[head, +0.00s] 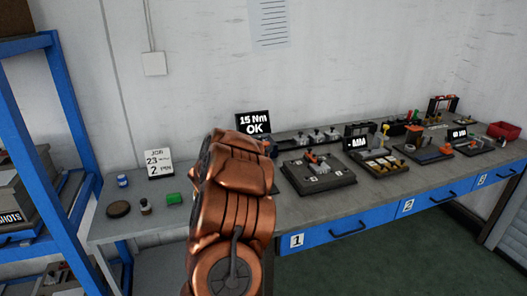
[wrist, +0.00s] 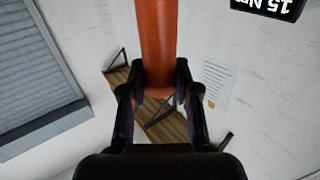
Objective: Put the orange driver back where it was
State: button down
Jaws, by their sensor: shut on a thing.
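The orange driver (wrist: 157,35) is held in my gripper (wrist: 160,78) in the wrist view. The two black fingers are shut on its sides near its lower end, and its upper part runs out of the top of the picture. In the head view my copper-coloured arm stands in front of the bench (head: 105,230), and neither the gripper nor the driver shows there. A display reading 15 Nm OK (head: 255,122) stands at the back of the bench just behind my arm. The bench spot directly behind the arm is mostly hidden.
A dark fixture plate (head: 340,181) lies right of my arm, with several more fixtures farther right and a red bin (head: 504,130). The bench's left front is mostly clear.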

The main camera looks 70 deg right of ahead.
jog(key=shift+f, duration=0.45)
jog(key=c, duration=0.8)
grip_release()
jog(key=shift+f, duration=0.1)
jog(key=shift+c, duration=0.2)
